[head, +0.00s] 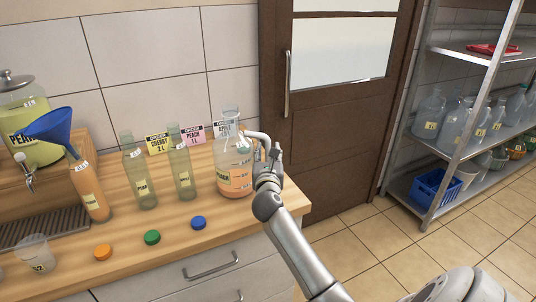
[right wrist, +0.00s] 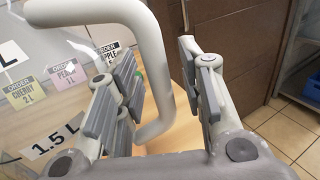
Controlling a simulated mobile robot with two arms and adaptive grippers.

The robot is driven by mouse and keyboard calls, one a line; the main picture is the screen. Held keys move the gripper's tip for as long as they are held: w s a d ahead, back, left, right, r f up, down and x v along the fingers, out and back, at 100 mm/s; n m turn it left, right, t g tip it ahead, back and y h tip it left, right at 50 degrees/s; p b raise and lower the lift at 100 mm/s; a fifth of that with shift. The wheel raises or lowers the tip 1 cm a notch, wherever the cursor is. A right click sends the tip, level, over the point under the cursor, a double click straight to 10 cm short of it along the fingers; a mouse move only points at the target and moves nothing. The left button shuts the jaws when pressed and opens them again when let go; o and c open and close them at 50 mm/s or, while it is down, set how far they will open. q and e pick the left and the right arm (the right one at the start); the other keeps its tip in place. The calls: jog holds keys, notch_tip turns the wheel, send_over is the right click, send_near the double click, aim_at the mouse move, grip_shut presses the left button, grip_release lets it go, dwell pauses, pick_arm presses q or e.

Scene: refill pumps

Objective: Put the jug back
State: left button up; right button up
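The clear jug (head: 228,158), with orange liquid in its lower part and a white handle (head: 262,138), stands upright on the wooden counter near its right end. My right gripper (head: 268,165) is at the jug's handle side. In the right wrist view, the white handle (right wrist: 152,55) passes between the two fingers of my right gripper (right wrist: 160,85). The fingers are spread, with a gap showing between the handle and the right finger. The jug's wall shows a "1.5 L" mark. My left gripper is out of view.
A blue funnel (head: 50,127) sits in an orange-filled bottle (head: 90,190) at left. Two greenish bottles (head: 139,178) (head: 181,172), loose caps (head: 152,237) and a measuring cup (head: 35,254) share the counter. Order cards (head: 158,144) stand behind. A metal shelf (head: 470,150) is at right.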

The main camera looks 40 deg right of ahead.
jog(key=shift+r, duration=0.15)
jog(key=b+v, duration=0.1)
jog(key=v, duration=1.1)
dwell(0.3)
